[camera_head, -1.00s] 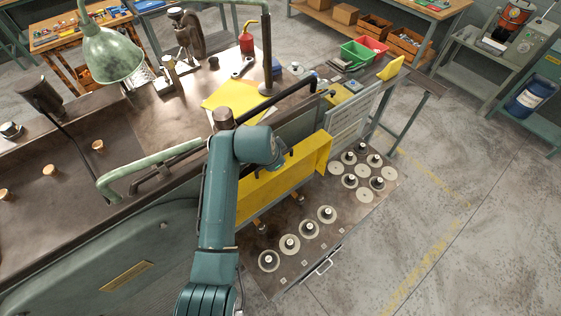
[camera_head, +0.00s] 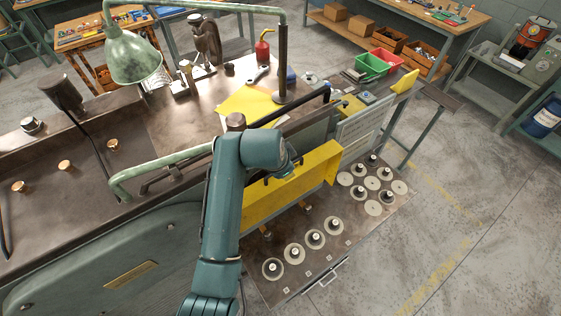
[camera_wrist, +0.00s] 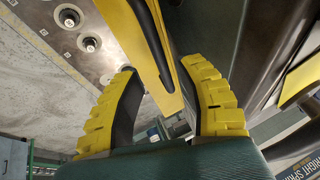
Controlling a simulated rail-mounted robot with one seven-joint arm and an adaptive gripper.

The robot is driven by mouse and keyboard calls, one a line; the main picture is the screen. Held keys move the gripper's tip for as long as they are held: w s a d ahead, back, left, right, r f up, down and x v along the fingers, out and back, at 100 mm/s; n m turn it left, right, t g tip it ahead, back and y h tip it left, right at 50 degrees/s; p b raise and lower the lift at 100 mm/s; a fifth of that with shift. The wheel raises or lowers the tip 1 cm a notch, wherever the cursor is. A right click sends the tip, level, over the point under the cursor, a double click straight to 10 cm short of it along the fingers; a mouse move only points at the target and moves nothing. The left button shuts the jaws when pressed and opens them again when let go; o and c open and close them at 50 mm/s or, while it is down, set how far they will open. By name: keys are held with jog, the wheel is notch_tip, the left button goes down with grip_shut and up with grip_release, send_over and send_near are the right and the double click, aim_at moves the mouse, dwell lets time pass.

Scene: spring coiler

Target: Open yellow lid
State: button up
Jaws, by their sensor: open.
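The yellow lid (camera_head: 300,181) is a long yellow panel along the front edge of the machine, above the bench top with discs. My gripper (camera_head: 290,166) is at the lid's upper edge, partly hidden by my wrist. In the wrist view, my gripper (camera_wrist: 160,68) is open, with its yellow ribbed fingers spread. The yellow lid (camera_wrist: 122,18) and a black bar (camera_wrist: 148,30) along it reach into the gap between the fingers. Both fingers look apart from the bar, though contact is hard to judge.
A green lamp (camera_head: 138,55) and its bent pipe stand at the left. A black curved bar (camera_head: 300,107) lies behind my wrist. Several round discs with pegs (camera_head: 315,239) sit on the bench top below the lid. Open floor lies to the right.

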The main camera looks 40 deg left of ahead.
jog(key=v, duration=0.8)
jog(key=shift+s+r, duration=0.1)
jog(key=w+d+r+m+t+h+p, duration=0.1)
jog(key=w+d+r+t+p, duration=0.15)
jog(key=d, duration=0.65)
jog(key=w+d+r+m+t+p, duration=0.15)
jog(key=d+r, duration=0.25)
jog(key=d, duration=0.4)
jog(key=w+d+r+m+t+h+p, duration=0.15)
jog(key=d+r, duration=0.25)
jog(key=d, duration=0.5)
jog(key=s+d+r+n+t, duration=0.25)
jog(key=d+r+t, duration=0.35)
jog(key=r, duration=0.4)
jog(key=s+r+n+t, duration=0.2)
jog(key=s+r, duration=0.2)
jog(key=r, duration=0.3)
jog(key=s+r+n+t, duration=0.3)
jog(key=s+r, duration=0.2)
jog(key=r, duration=0.3)
jog(key=shift+s+d+r, duration=0.15)
jog(key=shift+s+d, duration=0.1)
jog(key=shift+d, duration=0.25)
jog(key=shift+t, duration=0.25)
